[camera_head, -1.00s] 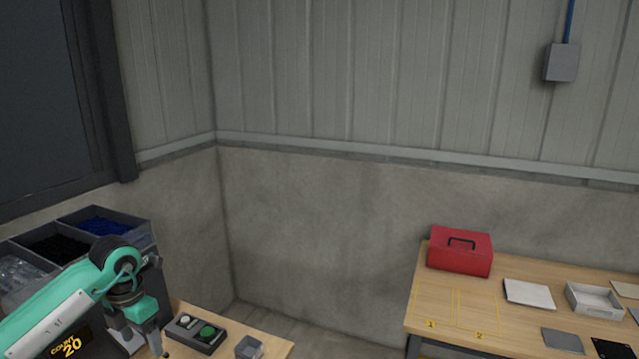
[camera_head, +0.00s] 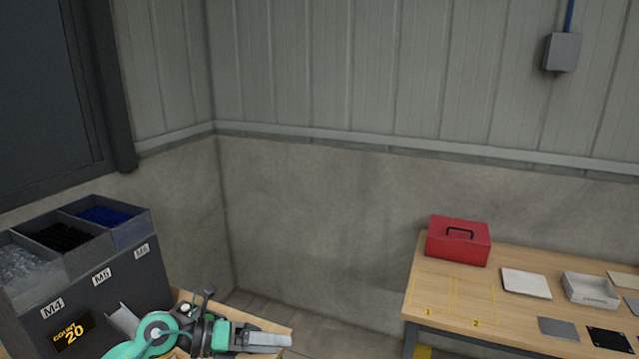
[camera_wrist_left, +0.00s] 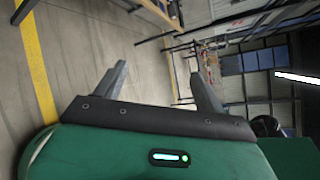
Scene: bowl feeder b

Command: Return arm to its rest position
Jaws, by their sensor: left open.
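My left arm (camera_head: 160,335) is green and comes in at the bottom left of the head view, low over the near wooden table. Its left gripper (camera_head: 268,341) points to the right in that view. In the left wrist view the left gripper (camera_wrist_left: 160,82) has its two grey fingers apart, with nothing between them. Beyond the fingers are open floor and distant shelving. My right gripper is not in view.
A dark feeder (camera_head: 90,285) labelled M4, M5 and M6 stands at the left, its count reading 20. A second wooden table (camera_head: 440,290) at the right holds a red toolbox (camera_head: 458,242) and a white tray (camera_head: 588,290). Floor lies between the tables.

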